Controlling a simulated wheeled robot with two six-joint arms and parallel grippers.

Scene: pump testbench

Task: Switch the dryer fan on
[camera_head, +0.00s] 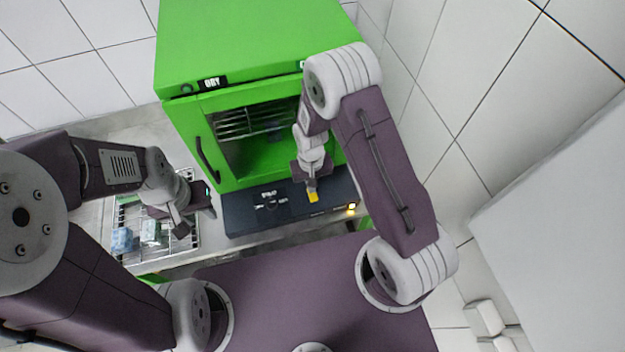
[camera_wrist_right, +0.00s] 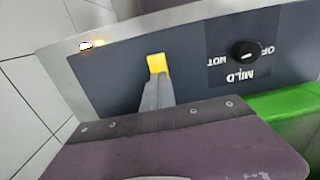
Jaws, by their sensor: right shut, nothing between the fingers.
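The green dryer (camera_head: 225,50) stands at the back, with a dark control panel (camera_head: 245,218) below its door. A small yellow switch part (camera_head: 313,196) sits on the panel's right half; it also shows in the right wrist view (camera_wrist_right: 156,62). My right gripper (camera_head: 311,187) is shut and empty, its tips at the yellow part; I cannot tell whether they touch it. A black knob (camera_wrist_right: 245,53) marked OFF, MILD and HOT sits apart from the gripper. An amber light (camera_head: 351,209) glows at the panel's end. My left gripper (camera_head: 194,218) looks open, near the wire rack.
A wire rack (camera_head: 127,219) on the bench at left holds light blue and whitish items (camera_head: 150,233). The dryer door has a black handle (camera_head: 207,160) and a window showing shelves. White tiled walls stand behind and to the right.

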